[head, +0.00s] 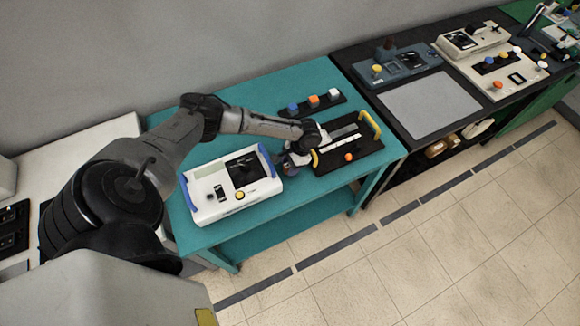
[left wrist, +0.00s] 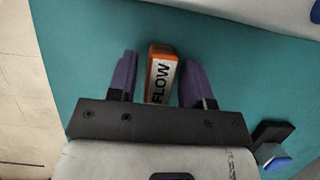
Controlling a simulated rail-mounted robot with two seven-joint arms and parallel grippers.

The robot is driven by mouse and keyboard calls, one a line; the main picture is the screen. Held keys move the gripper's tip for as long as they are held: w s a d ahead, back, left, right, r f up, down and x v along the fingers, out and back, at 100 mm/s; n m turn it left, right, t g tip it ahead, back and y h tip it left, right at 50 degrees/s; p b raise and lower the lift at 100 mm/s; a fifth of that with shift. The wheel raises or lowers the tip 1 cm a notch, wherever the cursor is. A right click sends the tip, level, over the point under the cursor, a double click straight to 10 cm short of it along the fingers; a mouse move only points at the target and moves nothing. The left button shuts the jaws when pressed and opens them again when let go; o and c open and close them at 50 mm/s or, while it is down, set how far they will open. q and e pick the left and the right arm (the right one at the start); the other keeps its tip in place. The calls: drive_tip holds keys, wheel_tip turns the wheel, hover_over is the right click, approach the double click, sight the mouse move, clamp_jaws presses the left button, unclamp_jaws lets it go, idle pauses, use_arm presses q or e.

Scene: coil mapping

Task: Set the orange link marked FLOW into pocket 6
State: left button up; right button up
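The orange link marked FLOW (left wrist: 161,72) shows in the left wrist view, its white label facing the camera. It is over the teal table top; whether it rests on it is unclear. My left gripper (left wrist: 160,80) is open, with one purple finger on each side of the link. A gap shows on the left; the right finger is very close, and contact is unclear. In the head view my left gripper (head: 291,161) is low between the white box and the black tray, and the link cannot be made out there. Pocket 6 cannot be identified. My right gripper is out of view.
The white box (head: 208,207) with blue handles stands left of the gripper. The black tray (head: 368,150) with yellow handles is on its right, partly behind my arm. A dark rack (head: 290,114) with blue, orange and white pieces lies behind. The front table strip (head: 290,210) is bare.

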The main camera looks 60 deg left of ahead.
use_arm(q)
clamp_jaws()
drive_tip(key=shift+r, duration=0.15)
